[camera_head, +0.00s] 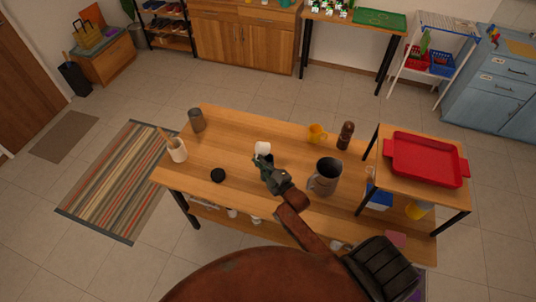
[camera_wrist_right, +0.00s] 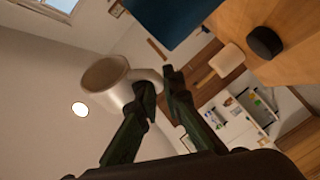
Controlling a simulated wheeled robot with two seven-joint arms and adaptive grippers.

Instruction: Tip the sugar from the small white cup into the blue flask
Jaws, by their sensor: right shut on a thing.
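The small white cup (camera_head: 262,147) is held above the middle of the wooden table. My right gripper (camera_head: 264,161) is shut on its handle. In the right wrist view the cup (camera_wrist_right: 115,82) shows its rim toward the left, and the gripper (camera_wrist_right: 160,88) pinches the handle. I cannot make out the sugar inside. A dark blue body, seemingly the flask (camera_wrist_right: 172,18), fills part of the top of the wrist view, apart from the cup. In the head view it seems to be the greyish cylinder (camera_head: 197,121) at the table's back left. My left gripper is out of view.
A black round lid (camera_head: 217,175) and a white utensil holder (camera_head: 177,151) stand on the left of the table. A red tray (camera_head: 425,160) sits on a raised shelf.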

